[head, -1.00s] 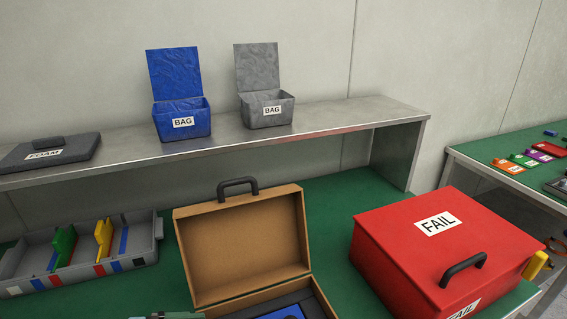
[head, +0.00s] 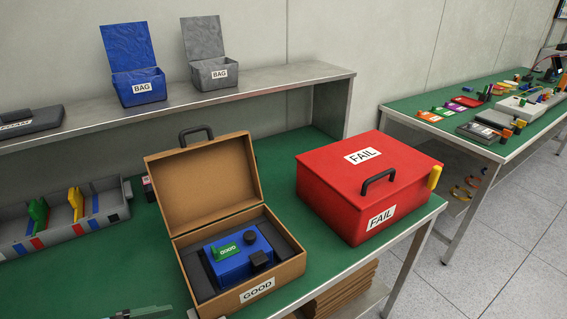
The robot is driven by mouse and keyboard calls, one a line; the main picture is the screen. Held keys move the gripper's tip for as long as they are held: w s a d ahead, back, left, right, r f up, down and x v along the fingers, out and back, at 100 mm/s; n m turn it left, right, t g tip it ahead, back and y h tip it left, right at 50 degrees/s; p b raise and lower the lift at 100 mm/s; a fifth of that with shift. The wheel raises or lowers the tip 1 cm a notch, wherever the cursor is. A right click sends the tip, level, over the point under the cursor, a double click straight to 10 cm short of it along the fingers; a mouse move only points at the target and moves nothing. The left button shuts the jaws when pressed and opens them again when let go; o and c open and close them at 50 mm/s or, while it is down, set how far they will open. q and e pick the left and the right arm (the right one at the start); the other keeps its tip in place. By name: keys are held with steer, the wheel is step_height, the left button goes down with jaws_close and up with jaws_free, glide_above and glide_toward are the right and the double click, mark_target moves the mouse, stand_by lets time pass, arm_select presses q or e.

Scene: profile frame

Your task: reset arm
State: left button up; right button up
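Only a small part of what looks like my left arm or gripper (head: 145,312) shows at the bottom edge of the head view, left of the brown case; its fingertips cannot be made out. My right gripper is not in view. The open brown case (head: 206,243), marked GOOD, stands on the green bench with its lid up. A blue device (head: 231,268) with a green label and black knobs lies inside it, and no gripper is seen touching it.
A closed red FAIL box (head: 330,215) stands right of the case, near the bench edge. A grey divided tray (head: 62,228) is at the left. Blue (head: 138,90) and grey (head: 214,75) BAG bins stand on the metal shelf (head: 300,84). Another green table (head: 440,128) with several parts is at the right.

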arm_select(q)
steer(key=s+d+f+n+g+y, duration=0.1)
steer(key=s+d+f+y, duration=0.1)
steer(key=s+d+f, duration=0.3)
steer(key=s+d+f+n+y, duration=0.1)
steer(key=s+f+n+y, duration=0.1)
steer(key=f, duration=0.4)
steer(key=s+a+f+n+g+y, duration=0.3)
steer(key=s+a+g+y, duration=0.15)
steer(key=s, duration=0.45)
steer(key=s+a+f+n+g+y, duration=0.3)
steer(key=s+a+f+n, duration=0.15)
steer(key=s, duration=0.55)
steer(key=w+d+f+t+h+p, duration=0.1)
steer(key=w+t+p, duration=0.1)
steer(key=w+t, duration=0.3)
steer(key=w+d+f+m+t+h+p, duration=0.1)
steer(key=w+d+f+t+p, duration=0.1)
steer(key=w+t, duration=0.3)
steer(key=shift+w, duration=0.4)
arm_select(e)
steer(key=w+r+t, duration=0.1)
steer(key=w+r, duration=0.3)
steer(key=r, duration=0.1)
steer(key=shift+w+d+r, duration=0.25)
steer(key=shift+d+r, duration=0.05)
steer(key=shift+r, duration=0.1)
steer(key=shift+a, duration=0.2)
